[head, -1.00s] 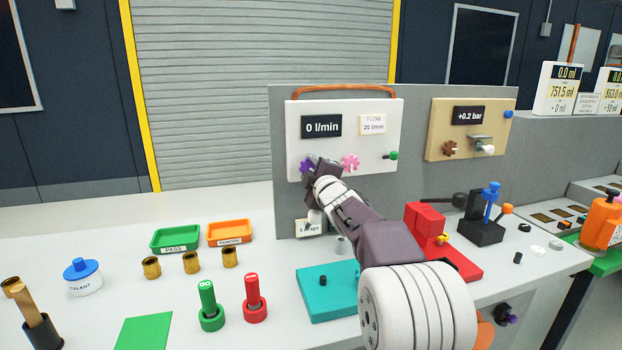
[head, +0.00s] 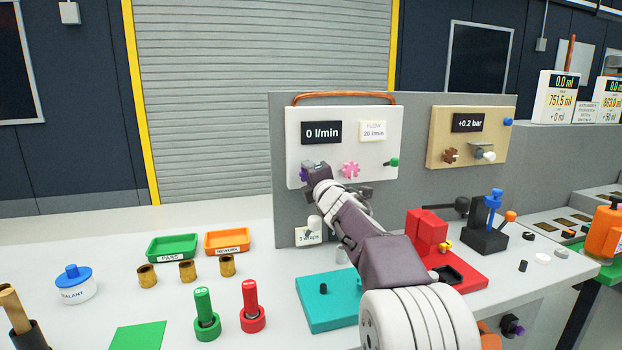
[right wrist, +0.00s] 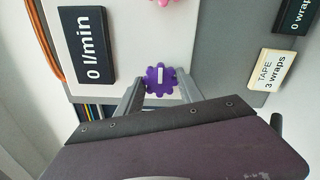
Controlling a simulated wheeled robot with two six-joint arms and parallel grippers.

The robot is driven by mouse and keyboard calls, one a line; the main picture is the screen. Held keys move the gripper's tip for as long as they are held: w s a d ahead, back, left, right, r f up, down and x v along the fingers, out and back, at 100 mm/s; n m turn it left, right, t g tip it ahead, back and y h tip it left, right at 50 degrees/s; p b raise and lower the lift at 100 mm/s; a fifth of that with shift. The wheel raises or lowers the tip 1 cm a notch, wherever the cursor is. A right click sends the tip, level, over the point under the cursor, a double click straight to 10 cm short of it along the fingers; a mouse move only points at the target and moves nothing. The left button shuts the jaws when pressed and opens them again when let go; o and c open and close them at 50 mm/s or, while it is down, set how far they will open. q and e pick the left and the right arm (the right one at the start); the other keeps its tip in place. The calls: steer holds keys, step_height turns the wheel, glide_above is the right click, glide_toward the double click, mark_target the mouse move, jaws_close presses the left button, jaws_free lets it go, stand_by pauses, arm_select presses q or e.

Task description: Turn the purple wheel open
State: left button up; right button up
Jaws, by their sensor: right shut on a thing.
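The purple wheel (right wrist: 161,82) is a small lobed knob with a white mark, on the white flow panel (head: 386,119). In the head view only a sliver of the wheel (head: 303,174) shows behind my right gripper (head: 314,172). In the right wrist view my right gripper (right wrist: 159,88) has one finger on each side of the wheel, shut on it. The panel's display (head: 321,132) reads 0 l/min, and a label (head: 373,131) beside it reads FLOW 20 l/min. My left gripper is out of view.
A pink wheel (head: 351,169) and a green knob (head: 393,162) sit close on the right of the same panel. A tan pressure panel (head: 440,135) is further right. Below are a teal block (head: 325,310) and a red fixture (head: 426,229) on the bench.

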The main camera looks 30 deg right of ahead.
stand_by(0.4)
steer(key=o, duration=1.4)
steer(key=v, duration=0.9)
